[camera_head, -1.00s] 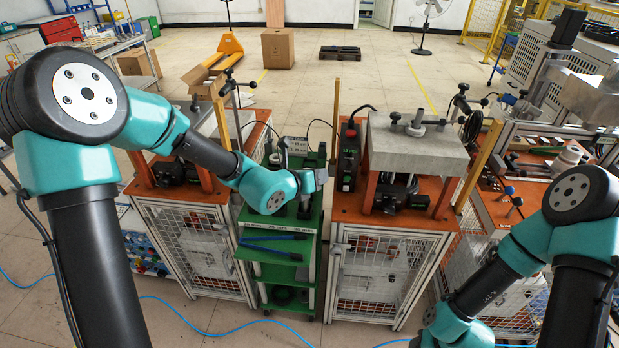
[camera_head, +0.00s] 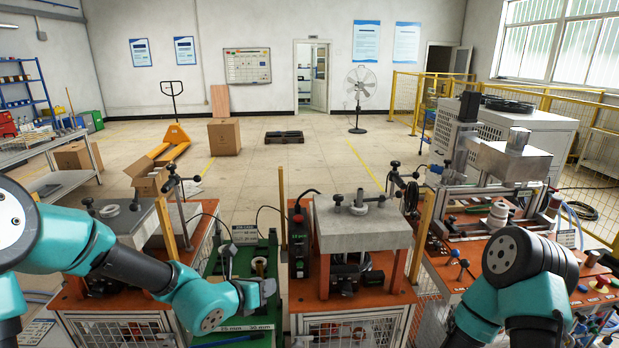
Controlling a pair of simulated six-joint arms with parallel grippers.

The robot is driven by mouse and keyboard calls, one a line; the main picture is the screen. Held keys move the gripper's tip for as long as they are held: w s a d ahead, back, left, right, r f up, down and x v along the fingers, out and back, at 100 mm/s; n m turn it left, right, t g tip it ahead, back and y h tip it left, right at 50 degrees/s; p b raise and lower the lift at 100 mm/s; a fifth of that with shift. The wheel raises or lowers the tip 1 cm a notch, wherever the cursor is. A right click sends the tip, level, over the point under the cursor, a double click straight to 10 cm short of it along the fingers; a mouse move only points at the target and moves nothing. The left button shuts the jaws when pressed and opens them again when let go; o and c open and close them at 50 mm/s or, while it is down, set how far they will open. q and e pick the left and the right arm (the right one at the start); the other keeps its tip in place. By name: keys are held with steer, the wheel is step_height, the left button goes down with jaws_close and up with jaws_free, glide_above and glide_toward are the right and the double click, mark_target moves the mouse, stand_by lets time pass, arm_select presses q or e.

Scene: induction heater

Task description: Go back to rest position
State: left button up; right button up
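My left arm (camera_head: 130,262) reaches in from the left. Its gripper (camera_head: 264,289) is over the right side of the green shelf cart (camera_head: 235,336). The gripper is small and seen edge-on, so I cannot tell whether its fingers are apart, and no held object can be made out. My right arm (camera_head: 530,275) shows at the lower right with its elbow up. Its lower part runs out of the bottom of the picture, and the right gripper is not in view.
The induction heater station (camera_head: 360,230) with a grey block top stands right of the green cart. Another orange-topped station (camera_head: 130,225) is under my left arm. A machine with a control panel (camera_head: 500,215) stands at the right. Open floor (camera_head: 300,165) lies behind, with a cardboard box (camera_head: 224,137).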

arm_select(q)
steer(key=s+a+f+m+g+y, duration=0.1)
steer(key=s+a+f+m+g, duration=0.2)
steer(key=s+f+m, duration=0.3)
steer(key=s+a+f+m+g+y, duration=0.1)
steer(key=s+f+m, duration=0.6)
steer(key=f+m, duration=0.8)
steer(key=s+a+f+m+g+y, duration=0.1)
steer(key=s+a+f+m+g, duration=0.3)
steer(key=f+m, duration=0.6)
steer(key=s+f+g, duration=0.2)
steer(key=s, duration=0.1)
steer(key=shift+s+a+m+y, duration=0.15)
steer(key=shift+a+m+y, duration=0.15)
steer(key=shift+m, duration=0.1)
steer(key=shift+c, duration=0.2)
